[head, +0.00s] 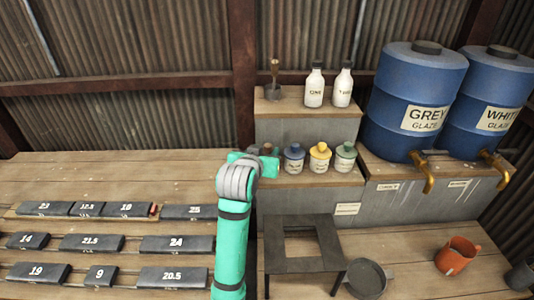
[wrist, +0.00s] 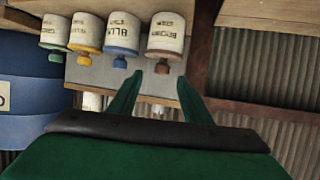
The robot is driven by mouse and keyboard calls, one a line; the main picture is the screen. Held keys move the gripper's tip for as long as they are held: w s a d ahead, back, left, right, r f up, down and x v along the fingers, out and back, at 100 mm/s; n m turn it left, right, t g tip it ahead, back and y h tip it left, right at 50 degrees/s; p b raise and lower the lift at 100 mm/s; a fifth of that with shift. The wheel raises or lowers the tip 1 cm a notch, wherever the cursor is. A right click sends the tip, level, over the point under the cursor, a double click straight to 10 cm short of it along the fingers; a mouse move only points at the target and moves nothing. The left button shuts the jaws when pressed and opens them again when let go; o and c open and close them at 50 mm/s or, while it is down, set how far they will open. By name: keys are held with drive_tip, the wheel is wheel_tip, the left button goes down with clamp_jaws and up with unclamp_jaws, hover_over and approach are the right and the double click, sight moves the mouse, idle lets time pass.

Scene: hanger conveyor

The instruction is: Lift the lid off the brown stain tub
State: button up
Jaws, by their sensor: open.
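The brown stain tub (wrist: 166,35) is a white tub with dark lettering, seen upside down in the wrist view. Its brown lid (wrist: 165,55) with a small knob is on it. In the head view my arm hides most of the tub, and only a bit of the brown lid (head: 267,149) shows. My gripper (wrist: 160,78) is open and empty. Its two green fingertips lie on either side of the knob in the picture, apart from it; the exact depth is unclear. In the head view my gripper (head: 262,161) is at the left end of the tub row.
Blue (head: 294,158), yellow (head: 320,158) and green (head: 345,157) tubs stand close beside on the same shelf step. Two white bottles (head: 314,88) and a brush pot (head: 273,91) stand on the step above. Blue barrels (head: 415,95) are at right.

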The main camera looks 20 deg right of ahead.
sight(267, 147)
drive_tip(key=shift+x, duration=3.5)
drive_tip(key=shift+w+a+r, duration=0.1)
drive_tip(key=shift+w+a, duration=0.05)
drive_tip(key=c, duration=1.1)
